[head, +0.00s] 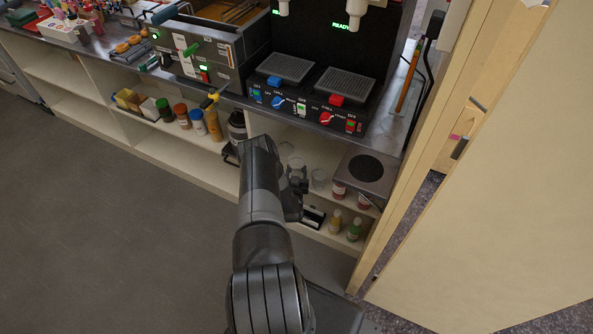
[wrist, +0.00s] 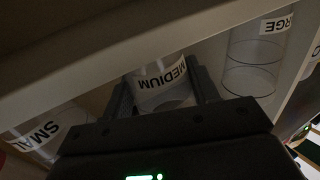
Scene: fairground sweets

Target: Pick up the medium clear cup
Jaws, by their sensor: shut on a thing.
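The medium clear cup (wrist: 160,88) shows in the wrist view, with a white label reading MEDIUM in dark letters. My gripper (wrist: 164,95) has a finger on each side of it and is shut on it. In the head view my gripper (head: 297,183) reaches into the shelf under the counter. A clear cup (head: 297,165) shows there at the gripper, partly hidden by my arm. I cannot tell in these views whether the cup is off the shelf.
A clear cup labelled LARGE (wrist: 252,62) stands to the right in the wrist view, and one labelled SMALL (wrist: 35,132) to the left. Shelf boards are close around the gripper. Bottles (head: 345,226) stand on the lower shelf. The counter (head: 320,130) holds a drinks machine above.

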